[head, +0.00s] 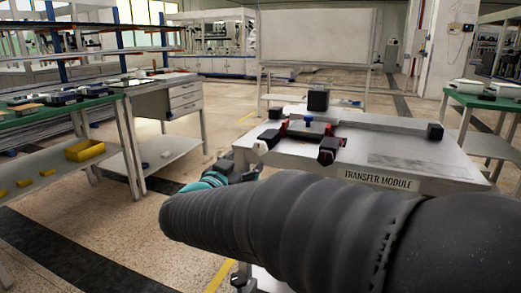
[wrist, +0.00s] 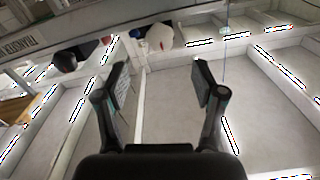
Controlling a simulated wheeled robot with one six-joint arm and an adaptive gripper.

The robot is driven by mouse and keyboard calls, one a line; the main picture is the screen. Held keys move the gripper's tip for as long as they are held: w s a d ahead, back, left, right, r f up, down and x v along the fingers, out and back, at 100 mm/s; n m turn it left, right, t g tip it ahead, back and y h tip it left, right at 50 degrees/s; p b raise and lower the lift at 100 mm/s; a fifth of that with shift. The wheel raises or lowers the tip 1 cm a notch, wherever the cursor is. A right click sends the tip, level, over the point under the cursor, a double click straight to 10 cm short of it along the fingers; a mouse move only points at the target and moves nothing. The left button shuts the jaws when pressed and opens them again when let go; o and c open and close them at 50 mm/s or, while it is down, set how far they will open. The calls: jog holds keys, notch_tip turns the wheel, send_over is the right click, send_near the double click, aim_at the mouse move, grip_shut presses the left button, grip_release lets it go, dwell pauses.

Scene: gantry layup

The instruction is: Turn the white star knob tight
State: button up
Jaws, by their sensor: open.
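The white star knob (head: 261,147) is at the front left of the fixture on the transfer module table. In the wrist view the white knob (wrist: 159,37) shows at the top, just beyond and between my fingertips. My gripper (wrist: 160,80) is open and empty, with its two dark fingers spread apart and not touching the knob. In the head view my own arm crosses the foreground and hides much of the gripper. The knob's lobes are too small to make out clearly.
The transfer module table (head: 405,158) carries a grey plate (head: 308,130) amid black and red clamps. A black clamp (head: 328,150) stands right of the knob. A tall black block (head: 318,100) stands behind, another (head: 435,131) at right.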

aim_at(259, 149)
jog(key=x, duration=1)
jog(key=shift+c, duration=0.3)
jog(key=c, duration=1.1)
